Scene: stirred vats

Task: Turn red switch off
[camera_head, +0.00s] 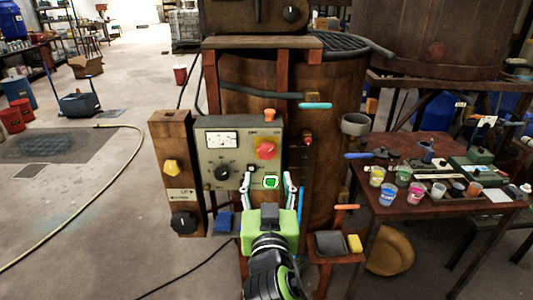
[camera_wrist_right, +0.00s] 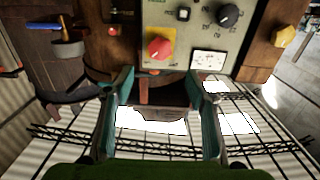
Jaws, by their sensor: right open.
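The red switch (camera_head: 265,150) is a chunky red knob on a yellow plate, at the right side of the grey control panel (camera_head: 210,140). It also shows in the right wrist view as a red knob (camera_wrist_right: 158,47) on its yellow plate, just beyond the fingertips. My right gripper (camera_head: 269,184) is open and empty, below the switch and in front of the panel's lower right part. In the right wrist view its two teal fingers (camera_wrist_right: 160,84) stand apart with nothing between them. My left gripper is out of view.
The panel also carries a black knob (camera_head: 222,173) and a white gauge (camera_head: 223,139). A wooden post (camera_head: 172,140) with a yellow knob (camera_head: 171,168) stands left. A table (camera_head: 400,203) with several paint cups stands right. A wooden vat (camera_head: 335,95) is behind.

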